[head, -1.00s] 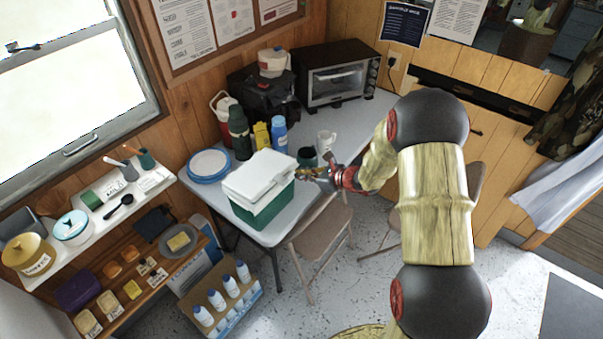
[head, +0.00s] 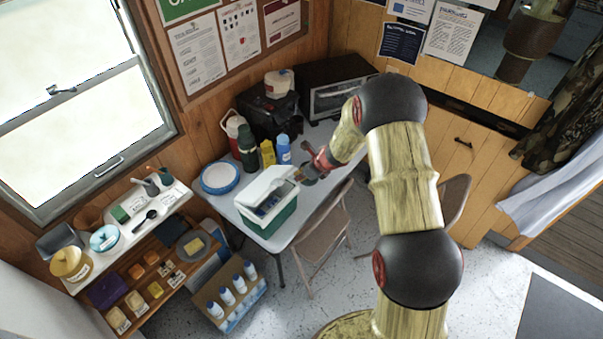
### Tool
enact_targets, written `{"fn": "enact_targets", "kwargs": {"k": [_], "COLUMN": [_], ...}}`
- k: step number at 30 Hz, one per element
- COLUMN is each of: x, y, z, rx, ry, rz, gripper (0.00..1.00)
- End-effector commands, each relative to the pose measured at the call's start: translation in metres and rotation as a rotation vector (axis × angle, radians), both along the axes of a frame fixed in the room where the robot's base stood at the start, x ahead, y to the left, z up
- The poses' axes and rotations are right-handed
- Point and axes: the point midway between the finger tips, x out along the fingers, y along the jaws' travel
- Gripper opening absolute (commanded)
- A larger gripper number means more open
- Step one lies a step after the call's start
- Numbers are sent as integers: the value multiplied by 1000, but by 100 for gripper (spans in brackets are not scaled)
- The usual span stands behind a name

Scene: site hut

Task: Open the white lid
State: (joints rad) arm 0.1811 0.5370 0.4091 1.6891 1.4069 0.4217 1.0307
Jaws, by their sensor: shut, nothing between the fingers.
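The green and white cooler (head: 268,226) stands on the near end of the grey table. Its white lid (head: 263,185) is tilted up part way, and a dark opening with something bluish inside shows below the raised edge. My gripper (head: 300,177) is at the right end of the lid, close to its raised edge. The gripper is shut with nothing held. I cannot tell whether the fingertips touch the lid. The lid covers part of the cooler's inside.
A blue-rimmed plate stack (head: 220,176) sits left of the cooler. A green flask (head: 244,143), yellow item (head: 268,153) and blue bottle (head: 283,149) stand behind it. A folding chair (head: 325,222) is at the table's right side. A toaster oven (head: 335,88) is farther back.

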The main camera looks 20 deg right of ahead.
Motion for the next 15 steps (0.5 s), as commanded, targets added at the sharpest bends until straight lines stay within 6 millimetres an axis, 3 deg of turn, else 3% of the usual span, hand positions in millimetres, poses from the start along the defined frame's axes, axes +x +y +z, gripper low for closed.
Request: {"fn": "enact_targets", "kwargs": {"k": [1, 15], "x": [2, 25], "y": [3, 19], "z": [11, 50], "rx": [-12, -7], "ry": [15, 11], "rz": [4, 2], "gripper": [0, 0]}}
